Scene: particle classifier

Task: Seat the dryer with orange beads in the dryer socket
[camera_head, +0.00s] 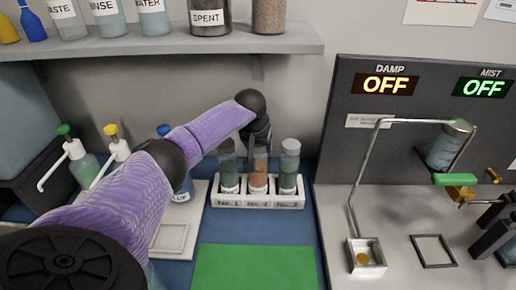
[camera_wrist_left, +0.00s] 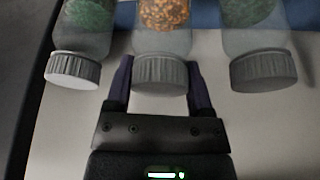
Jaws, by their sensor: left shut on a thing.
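My right gripper is not in view.
Dryers with green beads stand close on both sides, at left (camera_head: 229,176) and right (camera_head: 289,168). A bent metal tube (camera_head: 352,190) rises over the bench beside the dark DAMP and MIST panel (camera_head: 365,140). A shelf (camera_head: 150,43) hangs above. The green mat (camera_head: 255,267) is clear.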

